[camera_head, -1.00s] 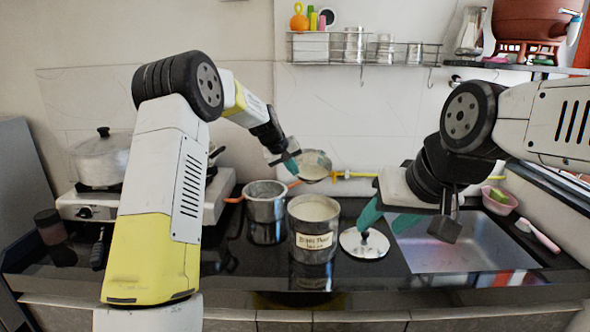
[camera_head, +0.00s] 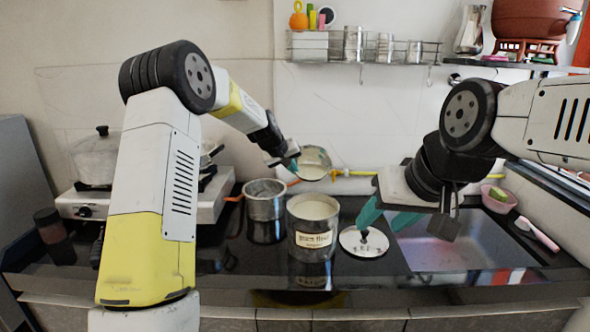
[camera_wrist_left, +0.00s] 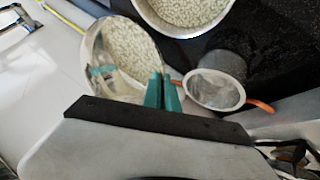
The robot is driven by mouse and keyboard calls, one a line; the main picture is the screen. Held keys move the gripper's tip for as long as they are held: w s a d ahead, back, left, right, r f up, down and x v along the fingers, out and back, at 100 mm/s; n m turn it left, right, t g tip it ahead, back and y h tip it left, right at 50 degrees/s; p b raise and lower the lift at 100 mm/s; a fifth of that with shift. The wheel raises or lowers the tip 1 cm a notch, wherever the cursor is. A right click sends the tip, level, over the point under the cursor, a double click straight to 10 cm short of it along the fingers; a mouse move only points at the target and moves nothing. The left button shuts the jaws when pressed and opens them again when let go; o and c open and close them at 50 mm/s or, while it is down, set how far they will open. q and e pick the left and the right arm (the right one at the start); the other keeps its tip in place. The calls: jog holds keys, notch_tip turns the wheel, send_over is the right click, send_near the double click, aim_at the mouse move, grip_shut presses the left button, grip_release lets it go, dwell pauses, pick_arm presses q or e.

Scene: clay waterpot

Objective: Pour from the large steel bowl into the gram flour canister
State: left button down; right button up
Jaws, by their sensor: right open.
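The steel bowl (camera_head: 314,163) hangs in the air behind and above the gram flour canister (camera_head: 313,243), tilted with its opening toward the head camera. My left gripper (camera_head: 292,162) is shut on its rim. In the left wrist view the teal fingers (camera_wrist_left: 162,92) pinch the bowl's edge, and pale grainy stuff lies in the bowl (camera_wrist_left: 98,50). The canister stands upright and open on the black counter, with pale contents near its rim; part of it shows in the left wrist view (camera_wrist_left: 187,33). My right gripper (camera_head: 388,217) is open and empty above the lid's right side.
A steel pot with a strainer (camera_head: 265,206) stands left of the canister. A steel lid (camera_head: 364,246) lies to its right, before the sink (camera_head: 440,254). A stove with a lidded pot (camera_head: 97,160) is at left. A yellow hose (camera_head: 350,173) runs along the wall.

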dwell(0.6)
pick_arm(q)
jog(key=shift+s+r+t, duration=0.1)
jog(key=shift+s+t, duration=0.05)
jog(key=shift+t, duration=0.45)
jog(key=shift+t, duration=0.3)
jog(key=shift+s, duration=0.1)
jog(key=shift+s+m+t, duration=0.1)
jog(key=shift+m+t, duration=0.2)
dwell(0.5)
jog(key=shift+s+r+t, duration=0.1)
jog(key=shift+s+t, duration=0.1)
jog(key=shift+t, duration=0.5)
